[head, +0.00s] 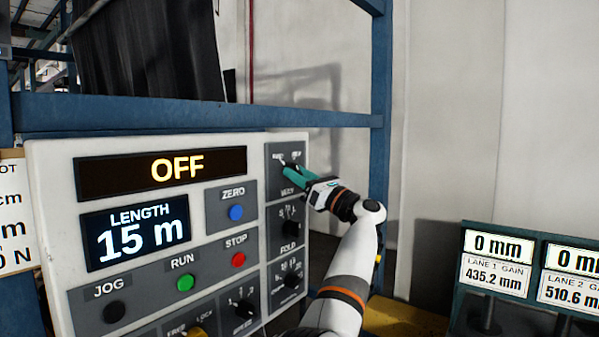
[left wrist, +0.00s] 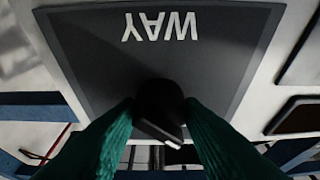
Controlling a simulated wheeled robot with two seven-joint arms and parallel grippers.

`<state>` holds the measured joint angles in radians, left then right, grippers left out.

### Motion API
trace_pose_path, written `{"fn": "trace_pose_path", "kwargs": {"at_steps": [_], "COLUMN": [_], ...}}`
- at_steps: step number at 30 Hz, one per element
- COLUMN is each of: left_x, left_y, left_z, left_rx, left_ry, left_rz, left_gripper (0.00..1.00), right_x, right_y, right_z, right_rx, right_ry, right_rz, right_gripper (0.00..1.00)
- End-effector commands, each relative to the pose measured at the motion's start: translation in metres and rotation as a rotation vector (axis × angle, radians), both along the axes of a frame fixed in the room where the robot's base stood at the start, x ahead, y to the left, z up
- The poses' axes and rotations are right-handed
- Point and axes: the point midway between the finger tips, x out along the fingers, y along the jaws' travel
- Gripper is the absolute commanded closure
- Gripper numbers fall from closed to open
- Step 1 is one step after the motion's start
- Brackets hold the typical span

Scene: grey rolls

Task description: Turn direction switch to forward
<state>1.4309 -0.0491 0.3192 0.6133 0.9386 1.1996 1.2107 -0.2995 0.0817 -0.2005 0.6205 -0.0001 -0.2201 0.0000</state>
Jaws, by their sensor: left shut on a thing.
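The direction switch is a black knob (left wrist: 158,100) on a dark plate (left wrist: 90,50) marked WAY, upside down in the left wrist view. In the head view this plate (head: 275,153) is at the panel's upper right; its top lettering is too small to read surely. My left gripper (head: 287,170) is at the plate, its teal fingers shut on the knob, one on each side. The fingers hide much of the knob in the head view. A pale mark on the knob's tip points down and slightly right in the left wrist view. My right gripper is not in view.
The white control panel (head: 50,190) carries an OFF display (head: 170,170), a 15 m length display, blue, green, red and black buttons, and further knobs below WAY. A blue frame (head: 200,112) runs behind it. Gain displays (head: 495,275) stand at the lower right.

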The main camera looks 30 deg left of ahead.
Motion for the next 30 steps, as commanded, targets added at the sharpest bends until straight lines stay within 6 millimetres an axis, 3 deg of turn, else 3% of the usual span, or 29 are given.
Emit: {"fn": "trace_pose_path", "kwargs": {"at_steps": [17,18,21,30], "left_x": [0.0000,0.0000,0.0000,0.0002], "left_y": [0.0003,0.0004,0.0004,-0.0007], "left_z": [0.0019,0.0019,0.0017,-0.0001], "left_rx": [-0.001,-0.001,-0.002,-0.003], "left_ry": [-0.036,-0.036,-0.036,-0.034], "left_rz": [-0.001,-0.001,-0.001,-0.001], "left_gripper": [0.88,0.62,0.46,0.44], "right_x": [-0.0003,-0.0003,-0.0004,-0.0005], "right_y": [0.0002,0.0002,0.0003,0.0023], "right_z": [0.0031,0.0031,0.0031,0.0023], "right_rx": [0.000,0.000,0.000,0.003], "right_ry": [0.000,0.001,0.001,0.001], "right_rz": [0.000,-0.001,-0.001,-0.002], "right_gripper": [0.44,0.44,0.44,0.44]}}
